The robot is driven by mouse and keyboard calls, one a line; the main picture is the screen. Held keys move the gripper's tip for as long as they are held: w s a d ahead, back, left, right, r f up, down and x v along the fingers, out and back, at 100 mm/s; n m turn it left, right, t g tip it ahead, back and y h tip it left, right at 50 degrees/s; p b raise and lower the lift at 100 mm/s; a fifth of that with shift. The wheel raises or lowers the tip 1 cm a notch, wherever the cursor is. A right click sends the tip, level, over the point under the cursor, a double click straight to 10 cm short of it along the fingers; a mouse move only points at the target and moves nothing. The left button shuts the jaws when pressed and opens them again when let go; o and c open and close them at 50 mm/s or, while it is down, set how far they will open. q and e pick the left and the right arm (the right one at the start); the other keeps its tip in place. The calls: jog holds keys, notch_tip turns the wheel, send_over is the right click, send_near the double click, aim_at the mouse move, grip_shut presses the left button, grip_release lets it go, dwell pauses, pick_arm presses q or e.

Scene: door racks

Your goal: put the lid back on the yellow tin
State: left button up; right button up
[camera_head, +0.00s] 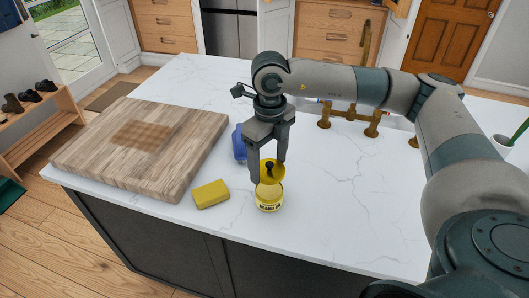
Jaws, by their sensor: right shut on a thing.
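The yellow tin (269,204) stands upright on the white countertop, near its front edge, with dark lettering on its side. The yellow lid (267,179) with a dark knob shows just above and behind the tin's top. My right gripper (268,170) points down from above and is shut on the lid. The lid looks tilted. I cannot tell whether its lower edge touches the tin's rim. My left gripper is not in view.
A yellow block (211,194) lies just left of the tin. A blue object (239,143), partly hidden by my gripper, stands behind. A large wooden board (190,147) fills the counter's left. Brass taps (350,112) are at the back. The counter right of the tin is clear.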

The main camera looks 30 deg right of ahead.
aim_at(269, 169)
jog(key=shift+w+d+r+m, duration=0.1)
jog(key=shift+m, duration=0.2)
jog(key=shift+f, duration=0.25)
jog(key=shift+f+b, duration=0.65)
jog(key=shift+f, duration=1.05)
jog(key=shift+f+b, duration=0.4)
jog(key=shift+f, duration=0.1)
jog(key=shift+f+b, duration=0.75)
jog(key=shift+b, duration=0.05)
jog(key=shift+b, duration=0.65)
jog(key=shift+f+b, duration=0.2)
jog(key=shift+b, duration=0.45)
dwell(1.1)
jog(key=shift+d+f+b, duration=0.1)
jog(key=shift+f+b, duration=0.05)
jog(key=shift+b, duration=0.15)
dwell(0.4)
